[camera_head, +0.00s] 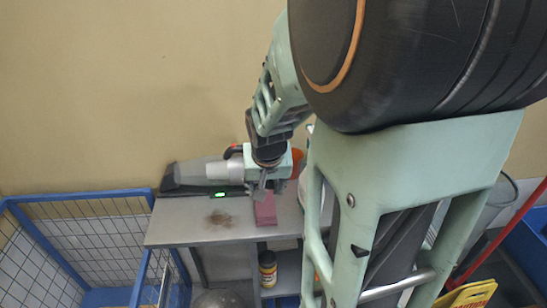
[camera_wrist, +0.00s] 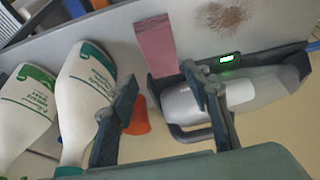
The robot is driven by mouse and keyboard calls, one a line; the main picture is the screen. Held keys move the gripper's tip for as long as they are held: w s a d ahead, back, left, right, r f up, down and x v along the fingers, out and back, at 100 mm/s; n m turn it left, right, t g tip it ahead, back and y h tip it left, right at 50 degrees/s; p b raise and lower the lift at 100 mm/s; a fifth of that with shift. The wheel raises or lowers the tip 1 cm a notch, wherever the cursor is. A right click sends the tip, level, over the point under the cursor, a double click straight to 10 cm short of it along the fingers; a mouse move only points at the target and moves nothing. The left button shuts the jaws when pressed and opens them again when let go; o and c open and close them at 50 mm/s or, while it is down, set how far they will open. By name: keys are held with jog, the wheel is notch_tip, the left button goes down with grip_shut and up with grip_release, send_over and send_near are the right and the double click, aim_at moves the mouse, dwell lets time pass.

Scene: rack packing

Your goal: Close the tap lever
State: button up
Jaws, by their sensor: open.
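I cannot make out a tap or its lever in either view. My gripper (camera_head: 263,185) is over the back of the grey worktop (camera_head: 180,222), close to a pink block (camera_head: 265,211). In the wrist view my gripper (camera_wrist: 160,77) has its two fingers wide apart with nothing held between them. The pink block (camera_wrist: 157,43) lies on the worktop beyond the gap between the fingers. A grey handheld vacuum (camera_head: 205,171) with a green display lies along the wall; it also shows in the wrist view (camera_wrist: 255,90), partly behind the right finger. My arm hides much of the right side.
White bottles (camera_wrist: 85,88) with green labels and an orange object (camera_wrist: 139,118) are near the left finger. A brown jar (camera_head: 267,268) stands on a lower shelf. A blue wire cage (camera_head: 85,200) is at left. A yellow sign (camera_head: 475,297) and a blue bin (camera_head: 525,250) are at right.

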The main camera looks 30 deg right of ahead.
jog(key=s+d+f+m+g, duration=0.1)
jog(key=s+d+f, duration=0.1)
jog(key=s+d+f+m+g+y+b, duration=0.1)
jog(key=s+f+m, duration=0.1)
jog(key=s+f, duration=0.1)
jog(key=s+d+f+m+y, duration=0.1)
jog(key=s+d+f+m, duration=0.1)
jog(key=shift+s+d+f+g, duration=0.15)
jog(key=shift+s+d+g, duration=0.1)
jog(key=shift+d+g, duration=0.15)
grip_shut()
jog(key=s+d+f+m+y+b, duration=0.2)
jog(key=s+f+m+y, duration=0.3)
jog(key=s+m, duration=0.15)
jog(key=s+d+r+m+t+h+b, duration=0.1)
jog(key=s+d+m+t+b, duration=0.15)
jog(key=d+m+t, duration=0.45)
jog(key=s+d+r+m+t+b, duration=0.1)
jog(key=s+d+r+m+t, duration=0.1)
jog(key=s+d+m+t, duration=0.4)
jog(key=s+d+r+m+t+h, duration=0.1)
jog(key=s+d+m+t+h, duration=0.4)
jog(key=s+d+m+h, duration=0.5)
jog(key=w+d+r+n+h, duration=0.1)
jog(key=w+d+r+n, duration=0.1)
jog(key=w+d+r, duration=0.2)
jog(key=shift+w+r+p, duration=0.3)
jog(key=shift+w+r, duration=0.95)
jog(key=shift+w, duration=0.2)
